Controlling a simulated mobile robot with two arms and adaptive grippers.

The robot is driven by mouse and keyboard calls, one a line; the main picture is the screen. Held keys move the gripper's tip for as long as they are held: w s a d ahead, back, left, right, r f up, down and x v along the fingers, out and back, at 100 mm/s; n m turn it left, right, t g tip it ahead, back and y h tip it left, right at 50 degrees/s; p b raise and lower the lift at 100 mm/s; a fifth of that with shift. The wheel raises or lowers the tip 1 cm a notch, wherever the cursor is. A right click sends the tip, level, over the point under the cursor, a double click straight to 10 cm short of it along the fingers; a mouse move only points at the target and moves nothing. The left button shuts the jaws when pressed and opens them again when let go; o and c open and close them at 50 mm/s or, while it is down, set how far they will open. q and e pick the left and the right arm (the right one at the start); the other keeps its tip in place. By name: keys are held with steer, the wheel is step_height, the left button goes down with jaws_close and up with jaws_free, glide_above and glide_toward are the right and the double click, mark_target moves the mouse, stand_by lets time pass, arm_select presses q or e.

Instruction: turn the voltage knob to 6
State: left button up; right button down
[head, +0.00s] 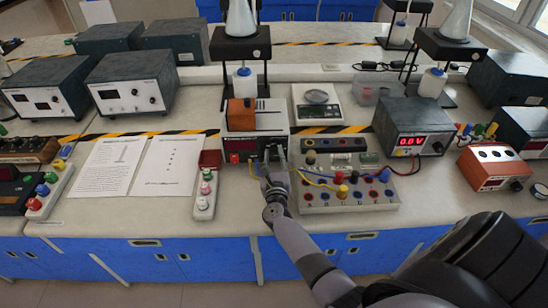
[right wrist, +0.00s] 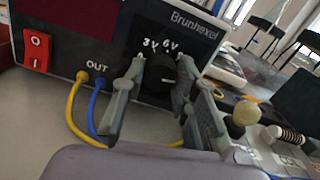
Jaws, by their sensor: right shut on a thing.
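The power supply (head: 232,134) stands in the middle of the bench in the head view. The black voltage knob (right wrist: 158,76) sits on this front, below the labels 3V and 6V; other labels are partly hidden by the fingers. My right gripper (right wrist: 160,80) is shut on the knob, one finger on each side; it also shows in the head view (head: 273,160). A pale mark shows on the knob, but I cannot tell which label it points at. My left gripper is not in view.
A red rocker switch (right wrist: 36,50) and yellow and blue wires (right wrist: 73,105) at OUT are left of the knob. A circuit board (head: 350,198) with wires stands close on the right. Papers (head: 130,167) lie on the left.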

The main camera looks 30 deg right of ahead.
steer(key=n, duration=0.3)
steer(key=shift+n, duration=0.4)
steer(key=n, duration=0.3)
steer(key=shift+n+p, duration=0.3)
steer(key=shift+p, duration=0.1)
steer(key=n+p, duration=0.1)
steer(key=n, duration=0.3)
steer(key=shift+n, duration=0.3)
steer(key=shift+n+p, duration=0.3)
steer(key=shift+n, duration=1.6)
steer(key=c, duration=1.2)
jaws_free()
steer(key=shift+c, duration=0.2)
